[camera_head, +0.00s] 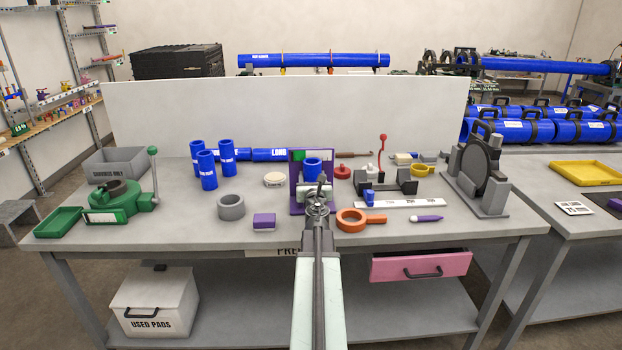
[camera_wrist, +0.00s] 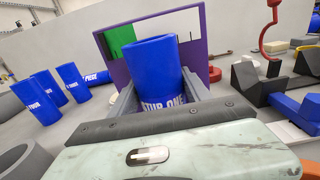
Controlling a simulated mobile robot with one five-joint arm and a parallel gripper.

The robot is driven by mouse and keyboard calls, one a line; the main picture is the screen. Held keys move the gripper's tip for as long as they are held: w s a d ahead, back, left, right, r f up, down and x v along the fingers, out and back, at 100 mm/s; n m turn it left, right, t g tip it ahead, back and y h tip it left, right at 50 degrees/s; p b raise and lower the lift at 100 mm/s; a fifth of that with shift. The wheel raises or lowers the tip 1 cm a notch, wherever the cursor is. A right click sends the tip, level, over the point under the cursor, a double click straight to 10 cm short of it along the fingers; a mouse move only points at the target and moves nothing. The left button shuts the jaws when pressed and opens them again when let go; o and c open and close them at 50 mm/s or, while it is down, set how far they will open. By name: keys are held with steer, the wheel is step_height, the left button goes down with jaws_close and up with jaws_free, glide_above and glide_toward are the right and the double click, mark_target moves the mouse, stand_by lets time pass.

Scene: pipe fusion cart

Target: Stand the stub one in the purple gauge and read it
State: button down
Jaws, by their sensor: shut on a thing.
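Stub one (camera_head: 312,171) is a short blue hollow pipe piece, upright in front of the purple gauge (camera_head: 294,192). My gripper (camera_head: 314,190) is shut on it from the front. In the wrist view the stub (camera_wrist: 158,68) reads "STUB ONE" and sits between the two grey jaws (camera_wrist: 160,92). The gauge (camera_wrist: 118,70) rises behind it as a purple-framed plate with a green field at left and a white field at right. The stub hides the middle of the plate. Its lower end is hidden, so I cannot tell whether it rests on the gauge's base.
Several blue stubs (camera_head: 207,170) stand at left, and a long blue pipe (camera_head: 263,154) lies behind. A grey ring (camera_head: 231,206) and a purple block (camera_head: 264,221) are left of the gauge. An orange clamp (camera_head: 352,221) and a white rule (camera_head: 410,204) are close at right.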

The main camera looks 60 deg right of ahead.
steer(key=shift+f+b, duration=0.5)
steer(key=shift+f, duration=0.05)
steer(key=shift+c, duration=2)
jaws_free()
